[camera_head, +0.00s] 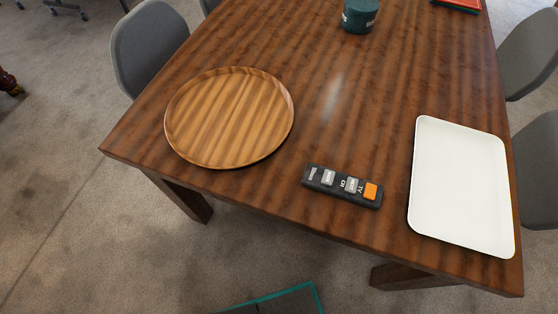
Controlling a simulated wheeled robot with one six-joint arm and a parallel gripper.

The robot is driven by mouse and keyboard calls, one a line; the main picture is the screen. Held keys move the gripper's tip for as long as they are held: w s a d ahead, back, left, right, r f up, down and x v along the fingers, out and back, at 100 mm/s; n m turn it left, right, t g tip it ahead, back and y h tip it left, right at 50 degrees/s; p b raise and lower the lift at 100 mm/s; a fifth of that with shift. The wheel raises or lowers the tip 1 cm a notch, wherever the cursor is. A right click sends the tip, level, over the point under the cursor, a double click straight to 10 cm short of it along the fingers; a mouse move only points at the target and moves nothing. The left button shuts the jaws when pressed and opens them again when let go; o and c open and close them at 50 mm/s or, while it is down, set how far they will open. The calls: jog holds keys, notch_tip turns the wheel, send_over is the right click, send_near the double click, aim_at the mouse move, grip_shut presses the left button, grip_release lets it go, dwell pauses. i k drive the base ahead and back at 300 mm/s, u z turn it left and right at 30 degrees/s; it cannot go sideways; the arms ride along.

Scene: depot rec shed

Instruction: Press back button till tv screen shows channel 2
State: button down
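A dark remote control (342,186) lies flat on the wooden table (340,130), near the front edge between a round tray and a white tray. It has an orange button at its right end and two pale grey buttons to the left of it. White lettering on it includes "TV"; the rest is too small to read surely, so I cannot tell which button is back. No TV screen is in view, so no channel number shows. My gripper is not in view.
A round wooden tray (230,117) is left of the remote, and a white rectangular tray (461,187) is right of it. A dark green container (359,16) stands at the back. Grey chairs (152,45) flank the table. A teal-edged dark object (285,303) is below the front edge.

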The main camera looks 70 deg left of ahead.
aim_at(327, 179)
jog(key=u, duration=1.8)
jog(key=k, duration=0.2)
jog(key=u, duration=1)
